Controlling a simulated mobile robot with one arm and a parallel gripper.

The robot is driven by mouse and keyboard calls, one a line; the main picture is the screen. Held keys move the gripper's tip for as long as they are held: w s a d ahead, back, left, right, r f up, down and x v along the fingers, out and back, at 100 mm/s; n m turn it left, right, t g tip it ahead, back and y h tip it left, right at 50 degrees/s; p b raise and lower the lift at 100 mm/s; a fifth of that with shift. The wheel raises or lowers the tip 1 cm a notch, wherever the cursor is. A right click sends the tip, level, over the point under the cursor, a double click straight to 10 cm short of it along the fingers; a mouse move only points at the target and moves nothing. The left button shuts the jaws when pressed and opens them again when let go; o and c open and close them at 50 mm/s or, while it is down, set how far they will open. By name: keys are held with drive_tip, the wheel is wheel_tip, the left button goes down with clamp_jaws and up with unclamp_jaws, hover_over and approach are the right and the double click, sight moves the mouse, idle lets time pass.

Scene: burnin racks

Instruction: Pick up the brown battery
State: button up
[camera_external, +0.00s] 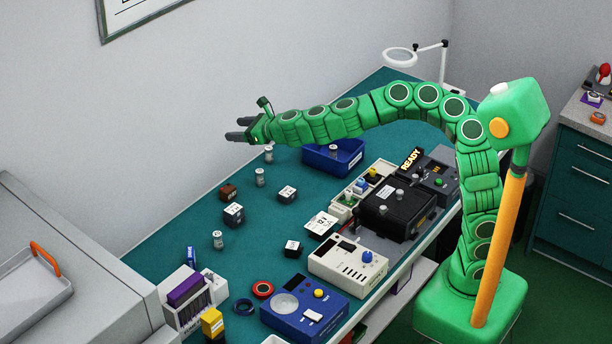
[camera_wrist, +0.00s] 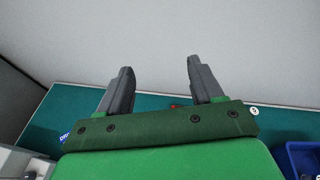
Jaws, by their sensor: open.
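A small brown block (camera_external: 228,192), which looks like the brown battery, sits on the teal bench mat (camera_external: 150,248) toward the wall side. My gripper (camera_external: 238,136) is open and empty, raised above the bench and pointing left toward the wall. It is apart from the brown block, which lies lower in the picture. In the wrist view my gripper (camera_wrist: 158,76) has its two grey fingers spread with wall between them. A small reddish thing (camera_wrist: 180,106) shows just above the gripper's edge, mostly hidden; I cannot tell what it is.
White and black blocks (camera_external: 233,215) and silver cylinders (camera_external: 218,240) stand near the brown block. A blue bin (camera_external: 350,160) is behind. Black and white testers (camera_external: 348,268) line the front edge. A blue scale (camera_external: 304,305) and a rack (camera_external: 187,305) stand nearer. The wall is close behind the bench.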

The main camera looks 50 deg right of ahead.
wheel_tip(320, 180, down, 6)
drive_tip(key=w+d+m+h, duration=0.1)
drive_tip(key=d+m+h, duration=0.1)
drive_tip(key=d+m, duration=0.1)
approach(232, 193)
drive_tip(key=w, duration=0.2)
drive_tip(key=shift+w+a+f+g, duration=0.15)
drive_tip(key=shift+w+f+g, duration=0.15)
drive_tip(key=shift+w+g, duration=0.1)
drive_tip(key=shift+w+f, duration=0.35)
drive_tip(key=shift+w, duration=0.1)
drive_tip(key=shift+w+f, duration=0.15)
drive_tip(key=shift+w, duration=0.6)
drive_tip(key=shift+x, duration=2.55)
drive_tip(key=shift+f, duration=0.1)
drive_tip(key=shift+c, duration=0.2)
drive_tip(key=c, duration=0.8)
